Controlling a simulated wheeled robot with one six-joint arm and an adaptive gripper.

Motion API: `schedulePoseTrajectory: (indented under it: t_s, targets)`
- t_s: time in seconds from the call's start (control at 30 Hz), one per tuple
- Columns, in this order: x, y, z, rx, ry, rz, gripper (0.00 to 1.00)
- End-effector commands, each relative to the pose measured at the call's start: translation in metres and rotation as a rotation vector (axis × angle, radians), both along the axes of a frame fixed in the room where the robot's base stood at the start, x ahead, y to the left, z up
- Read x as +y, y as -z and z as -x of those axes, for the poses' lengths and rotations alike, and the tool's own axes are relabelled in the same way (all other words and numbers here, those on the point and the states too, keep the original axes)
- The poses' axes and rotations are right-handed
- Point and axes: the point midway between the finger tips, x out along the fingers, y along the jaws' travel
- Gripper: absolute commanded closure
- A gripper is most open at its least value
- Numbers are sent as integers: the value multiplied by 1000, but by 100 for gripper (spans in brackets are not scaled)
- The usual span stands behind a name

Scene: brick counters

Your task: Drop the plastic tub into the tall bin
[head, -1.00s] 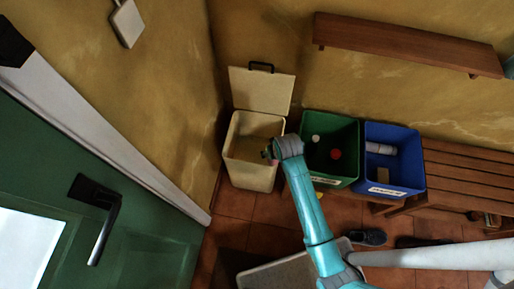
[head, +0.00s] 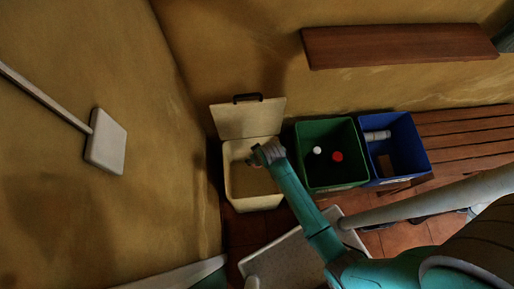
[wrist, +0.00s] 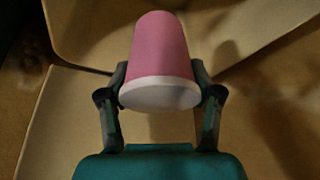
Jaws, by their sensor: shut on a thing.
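The plastic tub (wrist: 160,48) is pink with a white rim and shows in the wrist view, held between the two fingers of my gripper (wrist: 160,85). The tall bin (head: 257,204) is cream, with its lid (head: 248,118) raised against the wall. In the head view my gripper (head: 262,153) is over the bin's opening, towards its right side. The tub is hard to make out there. In the wrist view, pale bin surfaces lie beyond the tub.
A green bin (head: 331,187) with a white and a red item stands right of the tall bin. A blue bin (head: 397,127) with a white cylinder is beside it. A slatted bench (head: 468,135) stands further right, and a wooden shelf (head: 400,46) is above.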

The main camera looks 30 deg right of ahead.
Motion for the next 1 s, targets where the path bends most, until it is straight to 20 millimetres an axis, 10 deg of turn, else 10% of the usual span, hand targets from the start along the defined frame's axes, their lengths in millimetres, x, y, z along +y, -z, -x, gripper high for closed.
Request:
schedulePoseTrajectory:
  t_s: [0.77, 0.9, 1.0]
  targets:
    - [0, 43, 0, -1, 0, 0, 54]
    - [0, 43, 0, 0, 0, 0, 9]
    - [0, 43, 0, 0, 0, 0, 7]
